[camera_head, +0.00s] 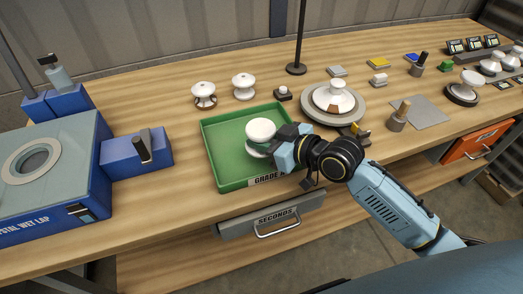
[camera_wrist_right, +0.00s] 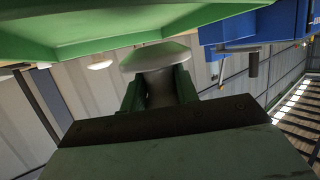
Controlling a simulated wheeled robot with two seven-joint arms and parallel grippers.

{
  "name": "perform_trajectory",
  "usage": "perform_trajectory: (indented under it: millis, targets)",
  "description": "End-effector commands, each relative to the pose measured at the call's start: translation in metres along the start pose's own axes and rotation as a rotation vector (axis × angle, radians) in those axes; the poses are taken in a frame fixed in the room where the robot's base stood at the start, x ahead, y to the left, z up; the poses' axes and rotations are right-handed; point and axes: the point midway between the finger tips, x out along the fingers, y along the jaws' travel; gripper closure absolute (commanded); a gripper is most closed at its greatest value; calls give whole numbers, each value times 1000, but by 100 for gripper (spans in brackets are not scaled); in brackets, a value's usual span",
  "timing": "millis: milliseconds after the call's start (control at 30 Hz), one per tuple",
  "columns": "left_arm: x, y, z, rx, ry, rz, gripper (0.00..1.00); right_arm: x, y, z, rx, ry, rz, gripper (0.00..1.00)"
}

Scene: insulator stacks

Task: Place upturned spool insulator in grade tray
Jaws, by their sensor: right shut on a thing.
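The tray wall (camera_wrist_right: 100,40) shows at the top there. I cannot tell if the spool touches the tray floor. My left gripper is out of view.
Two white insulators (camera_head: 204,93) (camera_head: 243,86) stand behind the tray. A round turntable (camera_head: 318,112) with a white insulator is to the right. A blue-grey lapping machine (camera_head: 60,185) is at left. A grey seconds drawer (camera_head: 250,223) lies below the tray.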

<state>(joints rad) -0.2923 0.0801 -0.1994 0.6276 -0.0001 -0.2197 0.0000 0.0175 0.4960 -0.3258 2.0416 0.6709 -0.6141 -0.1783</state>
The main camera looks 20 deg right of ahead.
Motion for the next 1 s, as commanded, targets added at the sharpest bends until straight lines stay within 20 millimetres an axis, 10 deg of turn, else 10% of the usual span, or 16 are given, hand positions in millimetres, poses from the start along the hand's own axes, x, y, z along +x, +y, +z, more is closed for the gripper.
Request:
perform_trajectory:
  millis: [767,800,1000]
  targets:
    - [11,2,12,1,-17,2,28,15,0,43,-2,4,1,100]
    - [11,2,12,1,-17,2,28,15,0,44,-1,1,1,66]
    - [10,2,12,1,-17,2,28,15,0,44,-1,0,1,48]
